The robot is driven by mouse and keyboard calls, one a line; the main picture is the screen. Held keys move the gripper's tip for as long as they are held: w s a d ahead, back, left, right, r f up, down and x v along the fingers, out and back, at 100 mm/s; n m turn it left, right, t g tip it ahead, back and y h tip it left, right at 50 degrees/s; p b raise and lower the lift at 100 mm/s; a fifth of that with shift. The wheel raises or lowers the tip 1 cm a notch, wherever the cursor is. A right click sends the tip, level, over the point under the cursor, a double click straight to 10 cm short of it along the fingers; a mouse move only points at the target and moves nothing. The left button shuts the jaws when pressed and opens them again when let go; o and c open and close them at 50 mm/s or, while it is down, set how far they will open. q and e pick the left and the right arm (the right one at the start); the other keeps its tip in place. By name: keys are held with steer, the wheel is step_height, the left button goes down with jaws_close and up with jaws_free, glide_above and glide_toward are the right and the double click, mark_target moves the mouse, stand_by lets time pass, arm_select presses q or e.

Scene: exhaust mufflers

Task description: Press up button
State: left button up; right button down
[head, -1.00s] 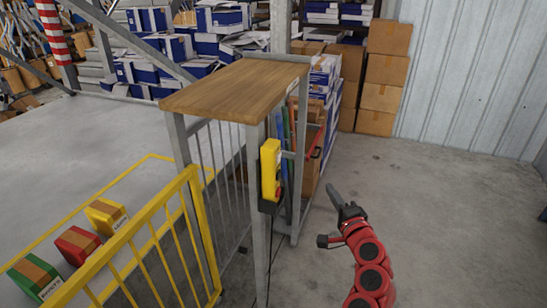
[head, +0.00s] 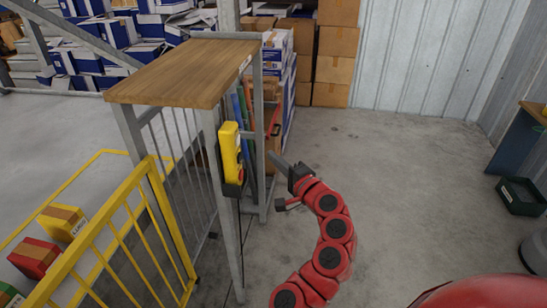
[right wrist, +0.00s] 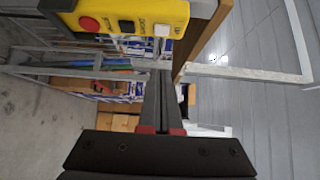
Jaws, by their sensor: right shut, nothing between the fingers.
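A yellow control box (head: 231,155) is mounted upright on a grey metal post under the wooden top. In the right wrist view the box (right wrist: 120,10) is at the top, with a red button (right wrist: 89,24), a black button (right wrist: 126,27) and a white button (right wrist: 162,30). Their small labels are hard to read. My right gripper (head: 274,158) is to the right of the box, its fingers pointing towards it, apart from it. In the wrist view its fingers (right wrist: 160,76) are together and empty, below the buttons. My left gripper is not in view.
A wooden-topped metal frame (head: 185,72) carries the box. A yellow railing (head: 120,240) stands at left, with coloured boxes (head: 62,222) beyond it. Cartons (head: 336,45) are stacked at the back. A dark bin (head: 520,195) sits at right. The floor between is open.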

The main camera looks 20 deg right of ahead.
mark_target(238, 140)
steer(key=w+a+p, duration=0.3)
steer(key=w+a, duration=0.1)
steer(key=w, duration=0.5)
steer(key=shift+a+p, duration=0.3)
steer(key=shift+a, duration=0.05)
steer(key=shift+w, duration=0.1)
